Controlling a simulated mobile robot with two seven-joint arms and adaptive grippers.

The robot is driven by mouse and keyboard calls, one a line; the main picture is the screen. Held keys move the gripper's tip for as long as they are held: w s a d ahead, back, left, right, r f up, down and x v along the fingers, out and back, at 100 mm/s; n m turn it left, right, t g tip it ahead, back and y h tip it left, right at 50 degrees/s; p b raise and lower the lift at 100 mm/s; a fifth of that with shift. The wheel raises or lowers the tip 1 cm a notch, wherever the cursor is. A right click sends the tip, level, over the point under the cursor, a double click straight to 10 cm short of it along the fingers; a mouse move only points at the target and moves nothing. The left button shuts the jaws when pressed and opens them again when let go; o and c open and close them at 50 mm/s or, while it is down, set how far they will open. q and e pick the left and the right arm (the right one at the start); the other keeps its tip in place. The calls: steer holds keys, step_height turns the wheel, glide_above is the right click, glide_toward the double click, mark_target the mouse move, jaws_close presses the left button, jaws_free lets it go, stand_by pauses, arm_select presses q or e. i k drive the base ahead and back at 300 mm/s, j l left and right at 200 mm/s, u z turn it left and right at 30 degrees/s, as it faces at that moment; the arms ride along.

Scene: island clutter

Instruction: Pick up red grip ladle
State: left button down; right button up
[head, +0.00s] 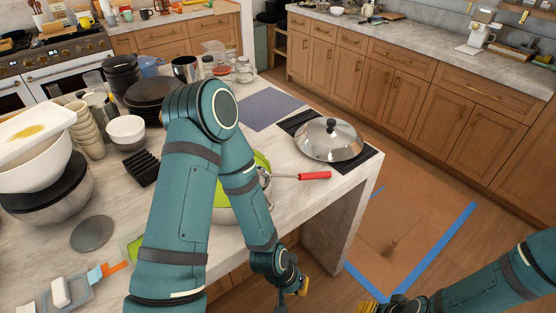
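The red grip ladle (315,176) lies near the right part of the island, its red handle pointing right toward the counter edge. Its metal shaft runs left, and its other end is hidden behind my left arm, by a partly hidden green and silver item. My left gripper (303,286) hangs low past the island's front edge, below and apart from the ladle. My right gripper (368,307) is mostly cut off at the bottom edge, away from the ladle.
A silver domed lid (330,140) rests on a dark mat behind the ladle. A blue-grey mat (265,110) lies farther back. Stacked bowls (45,190), cups and dark plates crowd the left. The marble (300,205) just in front of the red handle is clear.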

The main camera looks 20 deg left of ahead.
mark_target(265, 176)
steer(key=l+u, duration=0.15)
steer(key=u, duration=0.2)
steer(key=l+u, duration=0.15)
steer(key=u, duration=0.15)
steer(key=l+u, duration=0.1)
steer(key=u, duration=0.25)
